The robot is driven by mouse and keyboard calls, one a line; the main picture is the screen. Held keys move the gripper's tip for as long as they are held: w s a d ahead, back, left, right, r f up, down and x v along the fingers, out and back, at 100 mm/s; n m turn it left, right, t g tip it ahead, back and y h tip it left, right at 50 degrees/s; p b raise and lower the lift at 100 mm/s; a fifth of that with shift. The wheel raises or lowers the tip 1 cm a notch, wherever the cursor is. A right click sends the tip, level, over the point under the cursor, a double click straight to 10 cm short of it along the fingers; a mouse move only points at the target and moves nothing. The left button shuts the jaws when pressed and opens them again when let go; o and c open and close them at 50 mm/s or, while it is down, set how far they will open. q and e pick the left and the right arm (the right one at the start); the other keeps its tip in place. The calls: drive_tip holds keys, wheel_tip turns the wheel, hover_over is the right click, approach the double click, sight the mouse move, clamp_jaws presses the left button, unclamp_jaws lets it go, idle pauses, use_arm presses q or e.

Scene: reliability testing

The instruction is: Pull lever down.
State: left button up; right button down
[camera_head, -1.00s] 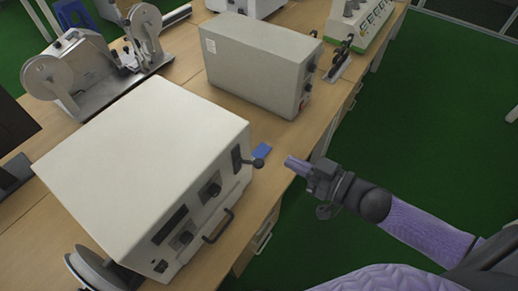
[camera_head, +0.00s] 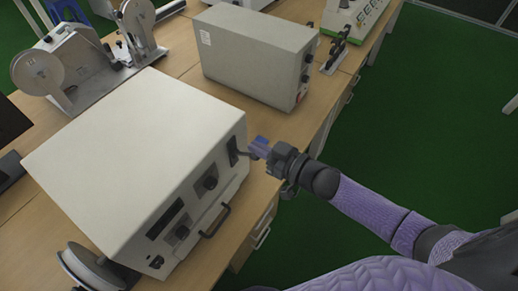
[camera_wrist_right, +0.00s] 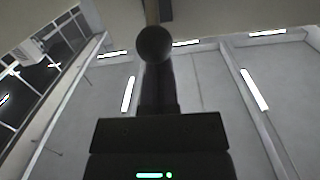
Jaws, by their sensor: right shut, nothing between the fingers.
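The lever (camera_head: 243,153) sticks out from a dark slot plate on the front panel of the white box-shaped machine (camera_head: 125,150). My right gripper (camera_head: 256,149) is shut and empty, with its fingertips at the lever's outer end. The gripper hides the lever's knob in the head view. In the right wrist view a dark round knob (camera_wrist_right: 154,44) shows just beyond the dark fingers (camera_wrist_right: 157,88). I cannot tell whether the fingers touch it. My left gripper is not in view.
The machine stands on a wooden bench (camera_head: 185,72) with a front handle (camera_head: 216,221) and dials below the lever. A second grey box (camera_head: 250,55) stands behind it. The green floor (camera_head: 420,120) to the right is clear.

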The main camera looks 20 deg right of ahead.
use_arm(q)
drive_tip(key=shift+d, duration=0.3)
